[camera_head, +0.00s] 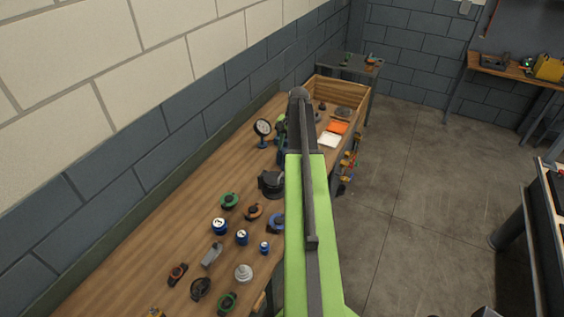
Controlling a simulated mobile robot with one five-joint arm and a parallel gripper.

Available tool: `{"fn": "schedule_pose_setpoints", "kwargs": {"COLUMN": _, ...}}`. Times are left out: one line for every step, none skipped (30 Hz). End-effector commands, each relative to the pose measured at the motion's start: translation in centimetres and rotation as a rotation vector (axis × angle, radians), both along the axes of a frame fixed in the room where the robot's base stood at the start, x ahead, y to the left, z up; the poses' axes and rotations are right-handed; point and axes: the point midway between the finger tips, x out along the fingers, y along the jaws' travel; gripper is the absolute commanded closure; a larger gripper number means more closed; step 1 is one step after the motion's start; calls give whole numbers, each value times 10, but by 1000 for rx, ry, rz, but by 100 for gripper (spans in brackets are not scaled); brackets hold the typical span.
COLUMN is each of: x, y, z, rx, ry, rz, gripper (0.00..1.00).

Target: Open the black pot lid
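A black, rounded object (271,184) stands on the wooden workbench, just left of my green arm. It looks like the black pot, with a flat dark top that seems to be its lid. The lid appears to be on, but it is too small to tell for sure. My arm covers the bench directly to its right. My green arm with its dark bar runs from the bottom of the view up over the bench. I cannot make out my gripper's fingers.
The bench (150,240) runs along a block wall. Several small parts crowd its near half, including blue cans (220,226) and green and orange rings. A round dial on a stand (262,129) is farther back. Open floor (400,200) lies to the right.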

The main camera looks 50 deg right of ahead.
Motion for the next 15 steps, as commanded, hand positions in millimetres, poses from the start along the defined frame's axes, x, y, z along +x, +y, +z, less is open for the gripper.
{"fn": "schedule_pose_setpoints", "kwargs": {"x": -4, "y": -10, "z": 5, "rx": 3, "ry": -2, "rz": -21, "gripper": 69}}
{"fn": "schedule_pose_setpoints", "kwargs": {"x": -5, "y": -13, "z": 4, "rx": 3, "ry": -3, "rz": -27, "gripper": 69}}
{"fn": "schedule_pose_setpoints", "kwargs": {"x": -6, "y": -14, "z": 4, "rx": 3, "ry": -4, "rz": -31, "gripper": 69}}
{"fn": "schedule_pose_setpoints", "kwargs": {"x": -7, "y": -14, "z": 3, "rx": 4, "ry": -4, "rz": -32, "gripper": 69}}
{"fn": "schedule_pose_setpoints", "kwargs": {"x": -7, "y": -14, "z": 2, "rx": 4, "ry": -4, "rz": -32, "gripper": 69}}
{"fn": "schedule_pose_setpoints", "kwargs": {"x": -6, "y": -13, "z": 1, "rx": 3, "ry": -4, "rz": -31, "gripper": 69}}
{"fn": "schedule_pose_setpoints", "kwargs": {"x": -6, "y": -13, "z": -1, "rx": 3, "ry": -3, "rz": -30, "gripper": 69}}
{"fn": "schedule_pose_setpoints", "kwargs": {"x": -6, "y": -13, "z": -3, "rx": 3, "ry": -3, "rz": -30, "gripper": 69}}
{"fn": "schedule_pose_setpoints", "kwargs": {"x": -6, "y": -13, "z": -6, "rx": 3, "ry": -3, "rz": -30, "gripper": 69}}
{"fn": "schedule_pose_setpoints", "kwargs": {"x": -5, "y": -13, "z": -9, "rx": 3, "ry": -3, "rz": -29, "gripper": 69}}
{"fn": "schedule_pose_setpoints", "kwargs": {"x": -5, "y": -13, "z": -12, "rx": 3, "ry": -3, "rz": -29, "gripper": 69}}
{"fn": "schedule_pose_setpoints", "kwargs": {"x": -4, "y": -12, "z": -17, "rx": 3, "ry": -3, "rz": -29, "gripper": 69}}
{"fn": "schedule_pose_setpoints", "kwargs": {"x": -3, "y": -12, "z": -22, "rx": 3, "ry": -3, "rz": -29, "gripper": 69}}
{"fn": "schedule_pose_setpoints", "kwargs": {"x": -2, "y": -12, "z": -27, "rx": 3, "ry": -3, "rz": -28, "gripper": 69}}
{"fn": "schedule_pose_setpoints", "kwargs": {"x": -1, "y": -12, "z": -34, "rx": 3, "ry": -3, "rz": -28, "gripper": 69}}
